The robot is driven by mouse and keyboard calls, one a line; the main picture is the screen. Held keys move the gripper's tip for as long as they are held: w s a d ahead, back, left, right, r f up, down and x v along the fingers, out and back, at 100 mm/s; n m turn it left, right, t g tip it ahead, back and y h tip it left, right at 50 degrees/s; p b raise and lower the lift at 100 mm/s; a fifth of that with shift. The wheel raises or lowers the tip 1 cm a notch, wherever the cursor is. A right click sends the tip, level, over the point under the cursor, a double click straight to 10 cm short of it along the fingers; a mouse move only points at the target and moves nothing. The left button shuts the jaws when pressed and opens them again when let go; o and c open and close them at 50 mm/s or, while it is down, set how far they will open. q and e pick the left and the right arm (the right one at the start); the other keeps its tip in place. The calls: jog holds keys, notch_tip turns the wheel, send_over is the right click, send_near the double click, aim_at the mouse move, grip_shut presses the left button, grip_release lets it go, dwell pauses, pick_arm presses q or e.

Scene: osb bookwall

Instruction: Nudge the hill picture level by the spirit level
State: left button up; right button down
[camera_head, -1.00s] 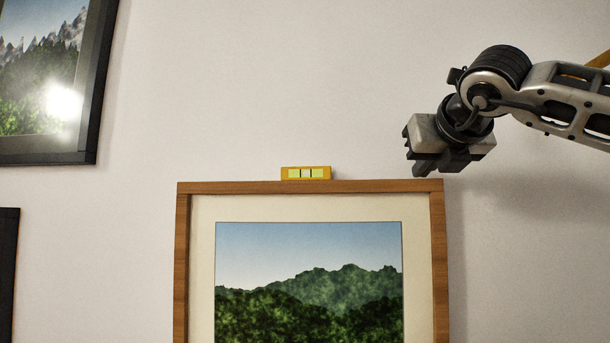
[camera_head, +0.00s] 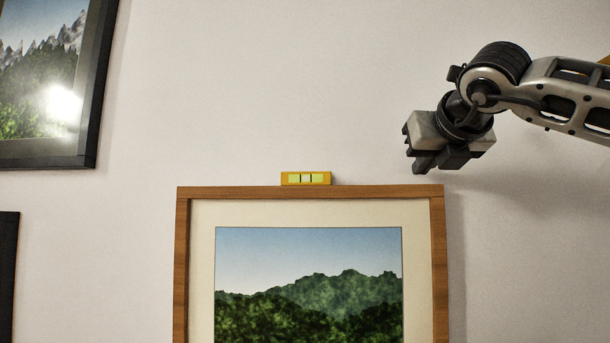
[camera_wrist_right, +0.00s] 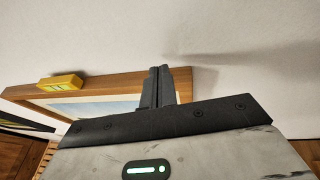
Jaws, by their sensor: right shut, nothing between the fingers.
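The hill picture (camera_head: 235,193) hangs in a brown wooden frame in the lower middle of the head view; its bottom is out of view. Its top edge looks close to level. A yellow spirit level (camera_head: 306,178) with pale green windows sits on the top edge; the bubble is too small to read. My right gripper (camera_head: 421,168) is shut and empty, just above the frame's top right corner, with a small gap showing in the head view. In the right wrist view its fingers (camera_wrist_right: 160,82) overlap the wooden frame (camera_wrist_right: 112,85), and the level (camera_wrist_right: 60,82) shows left. My left gripper is not in view.
A dark-framed mountain picture (camera_head: 92,100) hangs at the upper left, with a bright glare on it. Another dark frame (camera_head: 8,270) shows at the lower left edge. The white wall (camera_head: 270,80) above the hill picture is clear.

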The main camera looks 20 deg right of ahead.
jog(key=s+a+b, duration=0.3)
jog(key=s+a, duration=0.1)
jog(key=s, duration=0.3)
jog(key=shift+r, duration=0.3)
dwell(2.2)
jog(key=shift+d, duration=0.1)
